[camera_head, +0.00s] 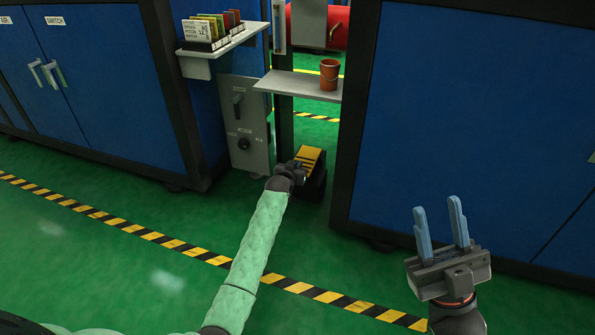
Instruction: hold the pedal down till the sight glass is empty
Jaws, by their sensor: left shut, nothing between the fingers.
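The pedal (311,156), yellow with black stripes on a dark base, stands on the floor between the blue cabinets. My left gripper (299,168) is shut and empty at the pedal's left front edge. It overlaps the pedal in the view; I cannot tell whether it touches or presses it. A narrow upright pale strip that looks like the sight glass (279,25) is at the top, above the shelf. Its level cannot be read. My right gripper (441,222) is open and empty, its blue fingers pointing up, in front of the right cabinet.
A red tank (338,28) is behind. Striped tape (205,255) crosses the open green floor.

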